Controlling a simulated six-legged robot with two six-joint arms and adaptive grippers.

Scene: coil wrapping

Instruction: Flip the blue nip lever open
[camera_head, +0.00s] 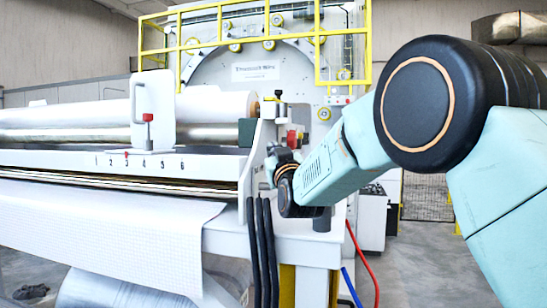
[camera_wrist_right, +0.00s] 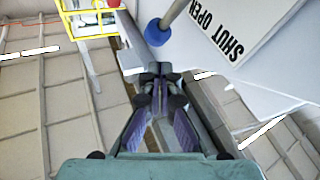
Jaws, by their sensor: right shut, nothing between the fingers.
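The blue nip lever shows in the right wrist view as a round blue knob (camera_wrist_right: 157,32) on a grey rod that runs up to the right. A white plate (camera_wrist_right: 235,28) with the words SHUT and OPEN, seen upside down, is just right of the rod. My right gripper (camera_wrist_right: 160,72) is shut and empty, its fingertips below the knob in the picture and apparently apart from it. In the head view my right gripper (camera_head: 273,163) is at the machine's right end, partly hidden by its own wrist. I cannot make out the blue knob there. My left gripper is not in view.
The white wrapping machine (camera_head: 215,160) fills the left and middle, with a roll (camera_head: 65,115) and a numbered rail (camera_head: 140,162). Black hoses (camera_head: 261,250) hang at its end. A yellow railing (camera_head: 215,10) stands behind. Open floor (camera_head: 425,265) lies to the right.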

